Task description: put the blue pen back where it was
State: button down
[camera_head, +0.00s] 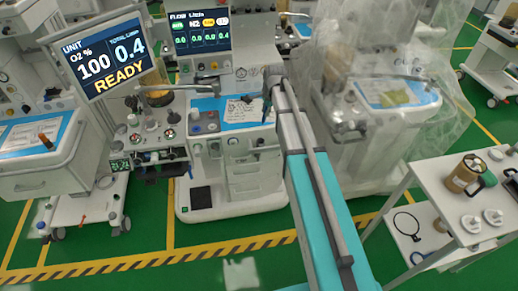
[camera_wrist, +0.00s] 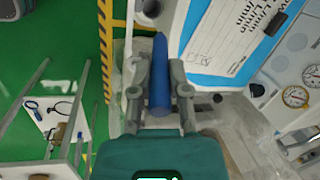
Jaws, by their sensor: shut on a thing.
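The blue pen (camera_wrist: 160,80) is held between the two fingers of my gripper (camera_wrist: 160,85) in the wrist view, its tapered end pointing away from the wrist. In the head view my gripper (camera_head: 268,92) is at the end of my arm, over the right part of the middle cart's worktop.
Two screens (camera_head: 105,58) (camera_head: 203,32) stand behind and left of the worktop. A plastic-draped cart (camera_head: 385,120) is close on the right. Green floor with yellow-black tape (camera_head: 150,262) lies in front.

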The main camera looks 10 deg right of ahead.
jog(key=s+f+g+h+b, duration=0.1)
jog(key=s+f+g+b, duration=0.1)
jog(key=s, duration=0.9)
jog(key=shift+f, duration=0.35)
jog(key=shift+s, duration=0.1)
jog(key=w+f+b, duration=0.3)
jog(key=w, duration=0.1)
jog(key=w+a+f+b, duration=0.1)
jog(key=w+f+b, duration=0.2)
jog(key=w, duration=0.1)
jog(key=w+f+b, duration=0.3)
jog(key=w, duration=0.2)
jog(key=shift+w+a, duration=0.1)
jog(key=shift+a, duration=0.15)
